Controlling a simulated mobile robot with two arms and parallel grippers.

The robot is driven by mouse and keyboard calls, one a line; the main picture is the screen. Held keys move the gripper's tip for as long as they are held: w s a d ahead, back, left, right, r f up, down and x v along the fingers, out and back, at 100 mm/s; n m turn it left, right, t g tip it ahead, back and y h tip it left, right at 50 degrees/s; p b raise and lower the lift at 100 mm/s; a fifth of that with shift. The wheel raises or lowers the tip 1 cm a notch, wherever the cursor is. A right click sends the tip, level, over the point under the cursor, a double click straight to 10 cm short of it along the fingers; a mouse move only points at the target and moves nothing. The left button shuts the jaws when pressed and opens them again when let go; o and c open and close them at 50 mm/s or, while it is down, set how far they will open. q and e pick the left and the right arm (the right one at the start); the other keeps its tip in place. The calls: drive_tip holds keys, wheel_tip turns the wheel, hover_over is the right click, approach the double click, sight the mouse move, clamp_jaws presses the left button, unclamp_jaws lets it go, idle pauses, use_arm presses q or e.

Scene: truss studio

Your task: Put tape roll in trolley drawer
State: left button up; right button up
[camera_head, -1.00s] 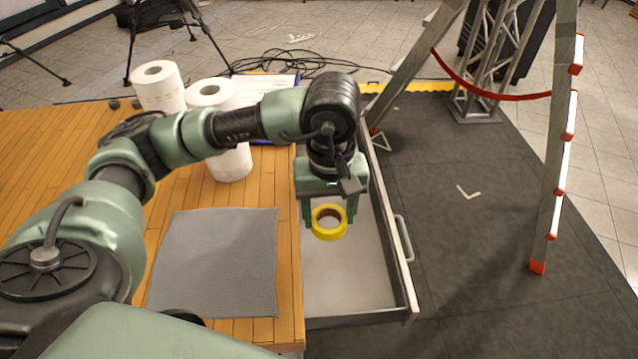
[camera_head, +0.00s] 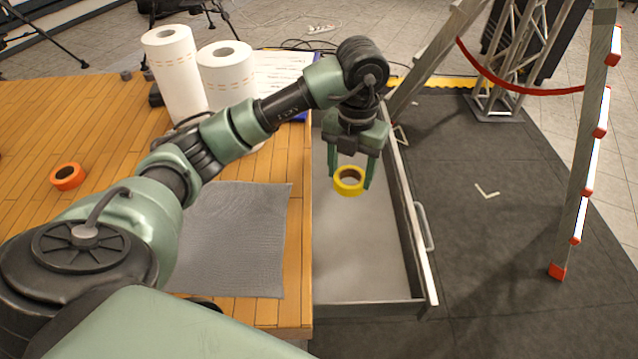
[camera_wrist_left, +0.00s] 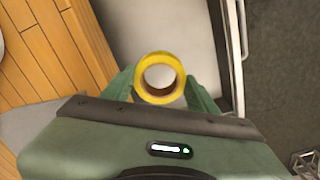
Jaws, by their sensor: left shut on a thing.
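A yellow tape roll (camera_head: 349,181) is held between the fingertips of my left gripper (camera_head: 350,174), over the open drawer (camera_head: 360,262). The fingers point down and are shut on the roll. In the left wrist view the roll (camera_wrist_left: 159,78) sits between the green fingers, with the drawer floor (camera_wrist_left: 165,28) behind it. How high the roll is above the drawer floor is hard to tell. The drawer is pulled out beside the wooden top and its visible floor is bare. My right gripper is not in view.
On the wooden top (camera_head: 70,120) stand two paper towel rolls (camera_head: 176,75), with a grey mat (camera_head: 235,240) and an orange tape roll (camera_head: 67,176). A ladder (camera_head: 590,140) with red feet stands at the right. Dark floor lies beyond the drawer handle.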

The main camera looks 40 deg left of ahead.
use_arm(q)
wheel_tip(320, 180, down, 19)
drive_tip(key=shift+f+p, duration=0.2)
drive_tip(key=shift+p, duration=0.5)
drive_tip(key=shift+f, duration=0.15)
drive_tip(key=shift+f, duration=0.1)
drive_tip(key=o, duration=1.4)
drive_tip(key=shift+r+b, duration=0.85)
drive_tip(key=shift+r, duration=5.3)
